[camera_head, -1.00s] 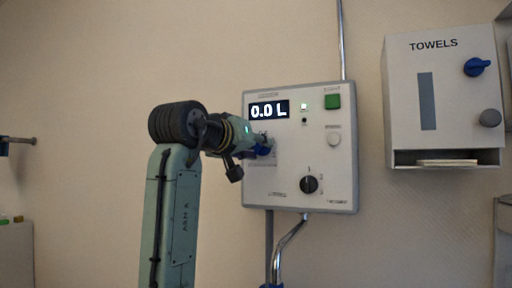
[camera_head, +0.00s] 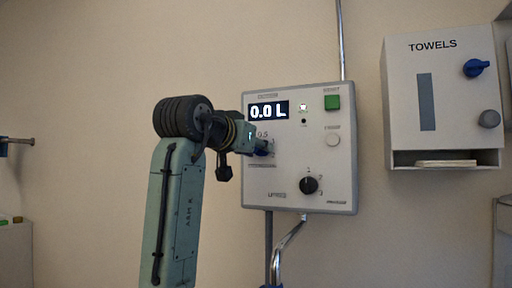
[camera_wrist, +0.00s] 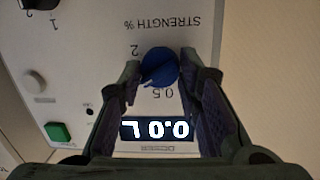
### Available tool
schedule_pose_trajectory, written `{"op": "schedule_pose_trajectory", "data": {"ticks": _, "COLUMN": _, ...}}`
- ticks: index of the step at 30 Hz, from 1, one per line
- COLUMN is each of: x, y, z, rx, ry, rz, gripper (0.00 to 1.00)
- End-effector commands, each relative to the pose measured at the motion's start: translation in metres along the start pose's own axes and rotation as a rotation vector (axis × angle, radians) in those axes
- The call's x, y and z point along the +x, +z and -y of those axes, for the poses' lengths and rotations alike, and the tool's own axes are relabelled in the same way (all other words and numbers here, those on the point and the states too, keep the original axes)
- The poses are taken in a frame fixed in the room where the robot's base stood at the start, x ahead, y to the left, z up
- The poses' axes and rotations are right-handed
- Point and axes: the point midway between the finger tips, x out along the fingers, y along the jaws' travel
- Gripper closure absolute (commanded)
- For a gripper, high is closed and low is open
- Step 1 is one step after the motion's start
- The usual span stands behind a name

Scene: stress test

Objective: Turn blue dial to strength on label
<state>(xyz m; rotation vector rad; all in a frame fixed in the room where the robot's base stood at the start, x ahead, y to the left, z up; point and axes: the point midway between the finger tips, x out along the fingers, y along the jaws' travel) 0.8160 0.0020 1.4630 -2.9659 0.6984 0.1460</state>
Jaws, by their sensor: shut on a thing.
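In the head view my gripper (camera_head: 257,147) reaches the panel from the left and hides most of the dial. The display (camera_head: 268,110) reads 0.0 L. I cannot see a label naming a strength.
The panel also carries a green button (camera_head: 332,102), a pale round button (camera_head: 333,140) and a black knob (camera_head: 309,185) marked 1, 2, 3. A towel dispenser (camera_head: 455,95) with a blue knob (camera_head: 476,68) hangs to the right. Pipes (camera_head: 290,245) run below the panel.

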Motion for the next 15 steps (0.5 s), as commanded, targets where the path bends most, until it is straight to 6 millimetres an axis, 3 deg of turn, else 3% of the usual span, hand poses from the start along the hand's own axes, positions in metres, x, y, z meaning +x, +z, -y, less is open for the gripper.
{"op": "schedule_pose_trajectory", "data": {"ticks": 5, "x": -0.0002, "y": -0.0003, "z": 0.0002, "rx": -0.001, "ry": -0.001, "rz": -0.001, "gripper": 0.97}}
{"op": "schedule_pose_trajectory", "data": {"ticks": 6, "x": -0.0002, "y": -0.0003, "z": 0.0002, "rx": -0.001, "ry": -0.001, "rz": -0.001, "gripper": 0.68}}
{"op": "schedule_pose_trajectory", "data": {"ticks": 15, "x": -0.0001, "y": -0.0003, "z": 0.0001, "rx": -0.001, "ry": 0.0, "rz": -0.001, "gripper": 0.49}}
